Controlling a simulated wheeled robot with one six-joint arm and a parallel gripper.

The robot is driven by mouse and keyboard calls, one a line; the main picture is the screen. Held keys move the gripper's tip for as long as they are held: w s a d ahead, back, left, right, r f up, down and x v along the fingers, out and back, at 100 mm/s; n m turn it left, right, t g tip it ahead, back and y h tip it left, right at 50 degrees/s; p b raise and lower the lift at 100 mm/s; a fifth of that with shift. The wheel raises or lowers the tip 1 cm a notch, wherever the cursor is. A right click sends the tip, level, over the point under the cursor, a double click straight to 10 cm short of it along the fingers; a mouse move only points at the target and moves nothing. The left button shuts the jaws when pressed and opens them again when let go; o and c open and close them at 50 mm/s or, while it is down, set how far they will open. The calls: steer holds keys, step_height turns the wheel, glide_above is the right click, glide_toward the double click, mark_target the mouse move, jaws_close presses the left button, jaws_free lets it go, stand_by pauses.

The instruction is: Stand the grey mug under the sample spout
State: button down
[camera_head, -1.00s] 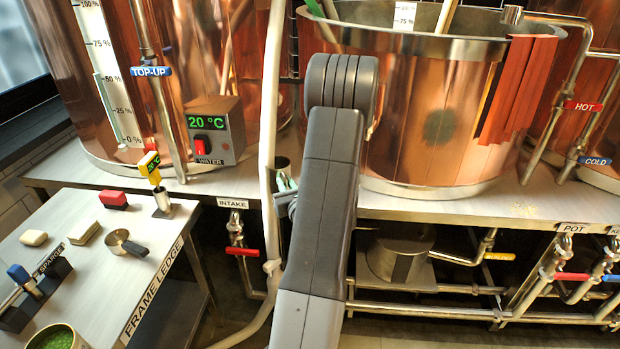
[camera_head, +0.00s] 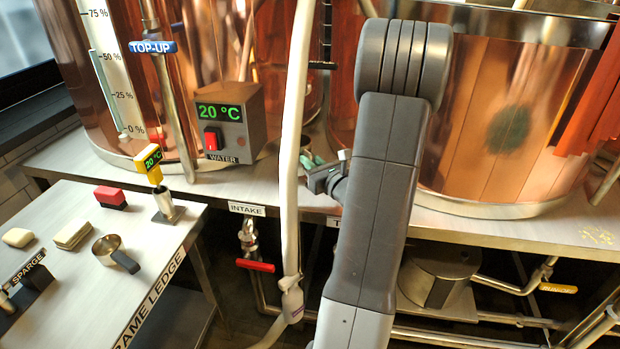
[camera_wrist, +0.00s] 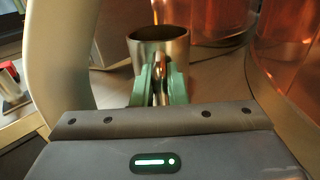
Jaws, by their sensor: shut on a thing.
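The grey mug (camera_wrist: 158,47) shows in the wrist view, upright with its dark open mouth up. My gripper (camera_wrist: 160,86) has green fingers shut on the mug's handle, on the side facing the wrist camera. In the head view my gripper (camera_head: 312,166) is small, just right of the pale hose and in front of the bench's copper vessels. The mug there is mostly hidden behind the hose and gripper. I cannot make out the sample spout in either view.
A pale hose (camera_head: 292,150) hangs close to my gripper. A large copper vessel (camera_head: 480,130) stands on the steel bench at right. A water control box (camera_head: 230,125) is at left.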

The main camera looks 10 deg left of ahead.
steer(key=shift+f+b, duration=0.45)
steer(key=shift+f, duration=1.65)
steer(key=shift+f, duration=0.2)
steer(key=c, duration=1.5)
jaws_free()
steer(key=shift+o, duration=0.2)
steer(key=shift+r, duration=0.15)
steer(key=shift+d+r, duration=0.1)
steer(key=shift+r, duration=0.05)
steer(key=v, duration=1.2)
